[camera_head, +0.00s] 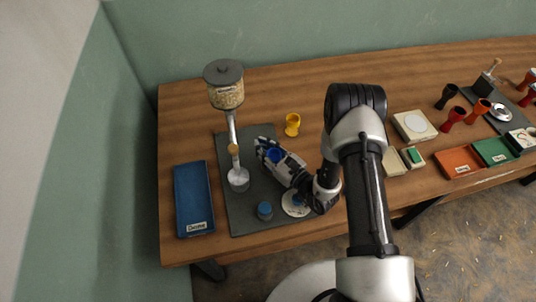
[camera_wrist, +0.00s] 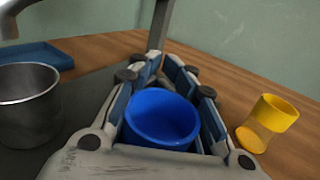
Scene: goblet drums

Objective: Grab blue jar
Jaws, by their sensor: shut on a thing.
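A blue jar (camera_head: 273,155) sits between the fingers of my gripper (camera_head: 264,147) over the dark grey mat (camera_head: 233,202). In the wrist view the blue jar (camera_wrist: 160,118) looks round and open at the top, with my gripper's (camera_wrist: 165,72) padded fingers on both sides of it. My gripper is shut on it. The jar's lower part is hidden, so I cannot tell whether it touches the mat. A small jar with a blue top (camera_head: 265,210) stands near the mat's front edge.
A dispenser with a grain-filled container (camera_head: 226,88) stands left of my gripper, with a metal cup (camera_head: 238,178) below it. A yellow goblet (camera_head: 292,124) stands behind my gripper. A blue tray (camera_head: 194,198) lies at the left. Trays and several goblets occupy the right side.

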